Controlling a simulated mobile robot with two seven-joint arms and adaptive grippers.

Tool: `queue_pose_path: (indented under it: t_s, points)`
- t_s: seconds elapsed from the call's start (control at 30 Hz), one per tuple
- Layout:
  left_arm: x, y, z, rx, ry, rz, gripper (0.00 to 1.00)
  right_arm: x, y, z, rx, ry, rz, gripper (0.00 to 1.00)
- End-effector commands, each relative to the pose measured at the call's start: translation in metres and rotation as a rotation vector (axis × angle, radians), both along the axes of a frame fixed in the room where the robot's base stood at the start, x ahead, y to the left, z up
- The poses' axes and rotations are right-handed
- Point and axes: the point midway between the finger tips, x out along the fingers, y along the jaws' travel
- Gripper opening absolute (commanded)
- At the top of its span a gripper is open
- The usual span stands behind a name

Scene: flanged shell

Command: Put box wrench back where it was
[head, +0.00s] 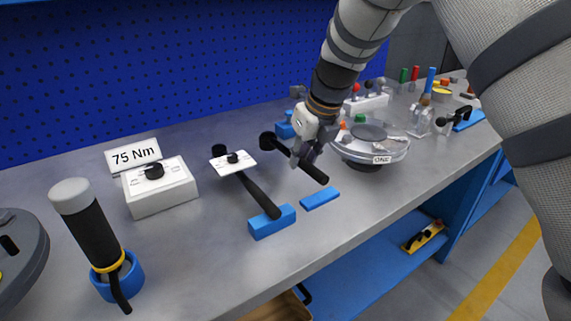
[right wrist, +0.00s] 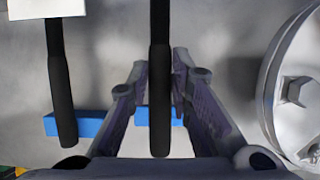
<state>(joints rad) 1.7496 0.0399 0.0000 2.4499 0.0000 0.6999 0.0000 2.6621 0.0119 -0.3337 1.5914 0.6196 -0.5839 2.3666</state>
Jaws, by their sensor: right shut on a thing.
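The black box wrench (head: 315,173) is in my right gripper (head: 307,157), held above the bench with its round head to the left and its handle toward the lower right. In the right wrist view the wrench (right wrist: 160,90) runs lengthwise between the two fingers (right wrist: 158,95). A small blue block (head: 320,198) lies on the bench below the handle. This block also shows beneath the wrench in the right wrist view (right wrist: 143,114). My left gripper is not in view.
A second black wrench (head: 258,193) with a white card rests on a larger blue block (head: 272,222), left of mine. A round flanged metal shell (head: 370,150) stands close on the right. A white box (head: 160,190) and a "75 Nm" sign (head: 133,153) stand left.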

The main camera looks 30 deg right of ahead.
Motion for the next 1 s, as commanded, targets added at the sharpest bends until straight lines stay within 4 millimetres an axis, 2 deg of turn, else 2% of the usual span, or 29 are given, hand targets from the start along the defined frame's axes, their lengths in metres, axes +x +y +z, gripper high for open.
queue_pose_path:
  t_s: [0.1, 0.27, 0.6, 0.63, 0.7, 1.0]
  points:
    - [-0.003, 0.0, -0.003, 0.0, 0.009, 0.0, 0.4, 0.006, -0.008, -0.011, 0.002, -0.002, -0.002, 0.0]
    - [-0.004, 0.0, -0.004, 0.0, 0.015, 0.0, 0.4, 0.005, -0.007, -0.038, 0.001, -0.004, 0.0, 0.0]
    - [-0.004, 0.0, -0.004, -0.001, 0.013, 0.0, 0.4, 0.005, -0.007, -0.041, 0.0, -0.006, 0.001, 0.0]
    - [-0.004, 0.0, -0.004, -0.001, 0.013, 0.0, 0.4, 0.005, -0.007, -0.042, 0.001, -0.005, 0.002, 0.22]
    - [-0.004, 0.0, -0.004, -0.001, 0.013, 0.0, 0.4, 0.005, -0.007, -0.042, 0.001, -0.005, 0.002, 0.38]
    - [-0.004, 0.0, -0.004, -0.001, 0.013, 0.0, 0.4, 0.005, -0.007, -0.041, 0.0, -0.005, 0.002, 0.4]
